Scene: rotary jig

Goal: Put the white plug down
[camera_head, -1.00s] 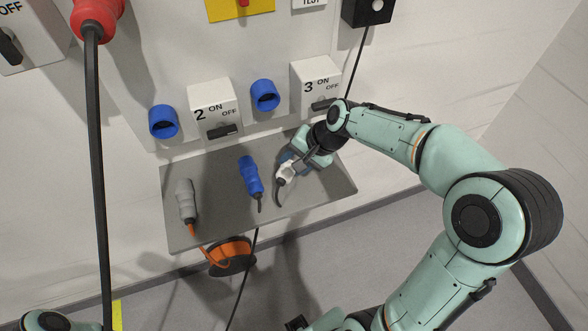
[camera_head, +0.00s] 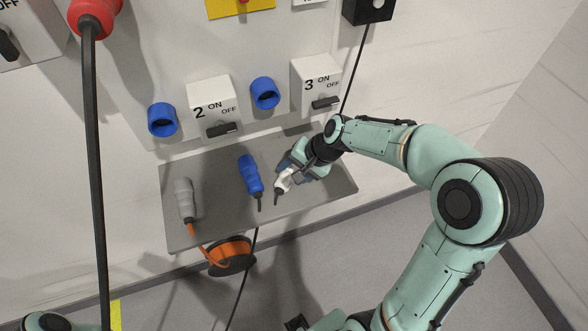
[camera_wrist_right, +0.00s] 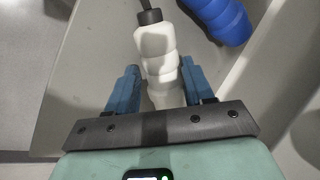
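The white plug (camera_head: 284,180) is at the right part of the grey shelf (camera_head: 212,221), with its dark cable end toward the shelf's front. It looks low at the shelf surface; whether it rests fully on it is hard to tell. My right gripper (camera_head: 294,172) reaches in from the right with its blue fingers on either side of the plug.
A blue plug (camera_head: 250,176) lies just left of the white plug, and a grey plug (camera_head: 185,200) with an orange cable lies farther left. Blue sockets (camera_head: 265,93) and switch boxes (camera_head: 315,84) are on the wall behind. A black cable (camera_head: 97,180) hangs at left.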

